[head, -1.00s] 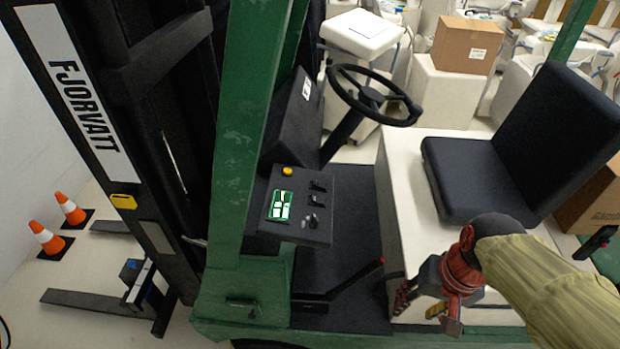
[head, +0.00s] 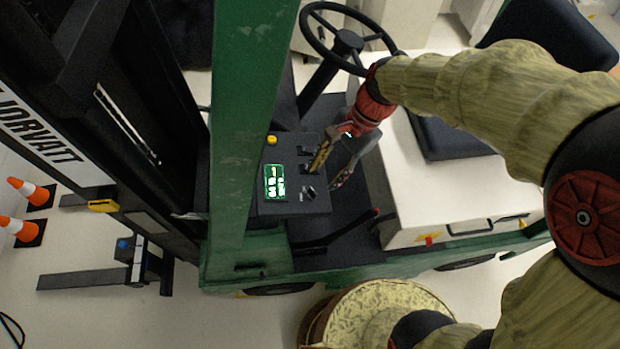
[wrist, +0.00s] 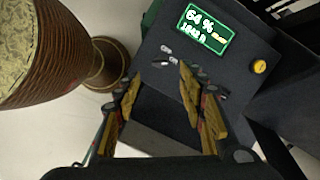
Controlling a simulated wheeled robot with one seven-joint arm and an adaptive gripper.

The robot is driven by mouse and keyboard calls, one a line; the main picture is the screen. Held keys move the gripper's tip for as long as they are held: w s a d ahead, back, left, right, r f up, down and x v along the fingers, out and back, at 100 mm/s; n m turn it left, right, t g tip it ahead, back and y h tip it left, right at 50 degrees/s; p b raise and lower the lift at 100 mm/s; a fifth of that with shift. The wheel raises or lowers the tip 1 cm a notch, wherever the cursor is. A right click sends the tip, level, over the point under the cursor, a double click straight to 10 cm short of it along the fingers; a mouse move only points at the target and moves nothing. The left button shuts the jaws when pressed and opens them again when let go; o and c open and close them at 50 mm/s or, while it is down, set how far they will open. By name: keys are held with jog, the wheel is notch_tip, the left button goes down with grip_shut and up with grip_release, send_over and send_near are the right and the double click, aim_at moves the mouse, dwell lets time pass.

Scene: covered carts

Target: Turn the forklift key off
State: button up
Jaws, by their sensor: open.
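The forklift's black control panel (head: 290,207) has a lit green display (head: 274,182) and several small black controls. The key (head: 309,192) seems to be the small dark piece near the panel's lower right corner. In the wrist view the key (wrist: 168,56) looks silver, just beyond my fingertips and between their lines. My gripper (head: 324,176) is open and empty, its fingers pointing down at the panel's right edge. In the wrist view my gripper (wrist: 159,80) has its two yellowish fingers apart. I cannot tell whether either finger touches a control. The key's turn angle is too small to read.
A yellow button (head: 272,140) sits at the panel's top. The steering wheel (head: 349,40) is close behind my wrist. A green post (head: 240,130) stands left of the panel. The seat (head: 448,138) and a red-tipped lever (head: 376,212) are to the right.

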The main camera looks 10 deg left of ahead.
aim_at(314, 190)
jog(key=x, duration=0.7)
jog(key=shift+a+f, duration=0.15)
jog(key=shift+f, duration=0.2)
jog(key=shift+c, duration=0.8)
grip_shut()
